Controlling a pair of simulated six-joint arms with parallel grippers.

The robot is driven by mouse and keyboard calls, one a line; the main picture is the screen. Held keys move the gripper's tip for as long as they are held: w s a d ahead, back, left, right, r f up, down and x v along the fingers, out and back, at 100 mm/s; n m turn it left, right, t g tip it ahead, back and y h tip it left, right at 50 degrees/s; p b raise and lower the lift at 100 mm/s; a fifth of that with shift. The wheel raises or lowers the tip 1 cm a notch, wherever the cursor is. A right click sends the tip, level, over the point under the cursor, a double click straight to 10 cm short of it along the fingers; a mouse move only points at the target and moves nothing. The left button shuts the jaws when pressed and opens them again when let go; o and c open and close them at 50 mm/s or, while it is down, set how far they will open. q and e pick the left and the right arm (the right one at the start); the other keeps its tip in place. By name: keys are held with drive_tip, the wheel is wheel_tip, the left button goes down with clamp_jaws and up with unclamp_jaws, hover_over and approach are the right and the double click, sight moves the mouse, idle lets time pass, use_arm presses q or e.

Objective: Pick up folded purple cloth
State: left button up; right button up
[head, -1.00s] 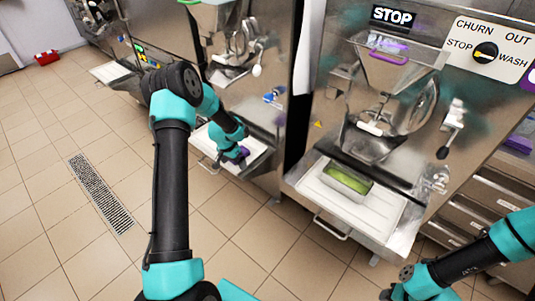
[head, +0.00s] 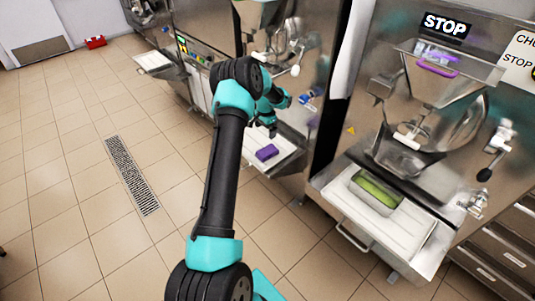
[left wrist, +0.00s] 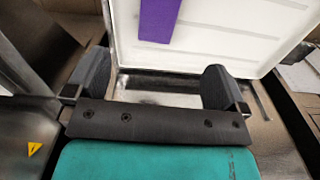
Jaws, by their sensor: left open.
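The folded purple cloth (head: 266,152) lies on the white tray (head: 286,153) of the middle machine. It also shows at the top of the left wrist view (left wrist: 159,20), partly cut off by the frame. My left gripper (head: 269,130) is just behind and above the cloth in the head view, apart from it. In the left wrist view the left gripper (left wrist: 157,85) is open, with its two dark fingers wide apart and nothing between them. The cloth lies beyond the fingertips. My right gripper is out of view.
A machine marked STOP stands at right, with a green-filled metal pan (head: 377,191) on its white tray (head: 400,232). A floor drain (head: 131,174) and open tiled floor lie at left.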

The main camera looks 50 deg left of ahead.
use_arm(q)
approach(266, 151)
wheel_tip(266, 151, down, 5)
drive_tip(key=shift+s+f, duration=0.1)
idle(0.4)
drive_tip(key=shift+f, duration=2.6)
drive_tip(key=c, duration=1)
drive_tip(key=shift+o, duration=0.2)
drive_tip(key=shift+r, duration=0.1)
